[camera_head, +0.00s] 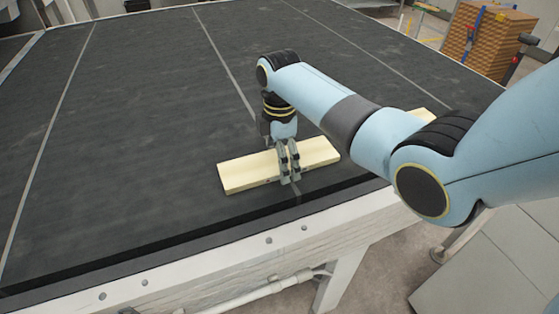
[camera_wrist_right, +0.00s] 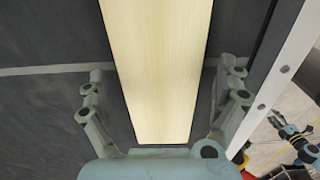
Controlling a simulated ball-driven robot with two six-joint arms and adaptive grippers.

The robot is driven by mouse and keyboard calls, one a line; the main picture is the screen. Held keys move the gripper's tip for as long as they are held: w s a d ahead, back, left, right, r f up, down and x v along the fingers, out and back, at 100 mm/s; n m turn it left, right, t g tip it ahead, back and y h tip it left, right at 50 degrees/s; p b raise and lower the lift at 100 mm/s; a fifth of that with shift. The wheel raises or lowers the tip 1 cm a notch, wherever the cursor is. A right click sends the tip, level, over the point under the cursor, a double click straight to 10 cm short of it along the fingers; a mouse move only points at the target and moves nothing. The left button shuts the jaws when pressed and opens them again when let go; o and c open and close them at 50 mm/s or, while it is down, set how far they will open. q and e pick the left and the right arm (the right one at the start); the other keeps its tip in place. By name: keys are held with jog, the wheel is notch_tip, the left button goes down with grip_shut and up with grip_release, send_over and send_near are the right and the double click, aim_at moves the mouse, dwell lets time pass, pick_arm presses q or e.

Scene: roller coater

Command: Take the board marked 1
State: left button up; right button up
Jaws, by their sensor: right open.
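A pale wooden board (camera_head: 248,173) lies flat on the dark table top near its front edge. It also shows in the right wrist view (camera_wrist_right: 160,60), running up the middle of the picture. I can see no number on it. My right gripper (camera_head: 291,178) points down over the board, with its fingers at the board's middle in the head view. In the right wrist view the gripper (camera_wrist_right: 162,84) is open, with one finger on each side of the board and a gap at both sides. My left gripper is not in view.
A second pale piece (camera_head: 423,114) shows partly behind my right arm, near the table's right edge; most of it is hidden. The dark table top (camera_head: 130,110) is clear on the left and at the back. Stacked brown boxes (camera_head: 490,38) stand beyond the table.

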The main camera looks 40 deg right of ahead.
jog(key=c, duration=1.3)
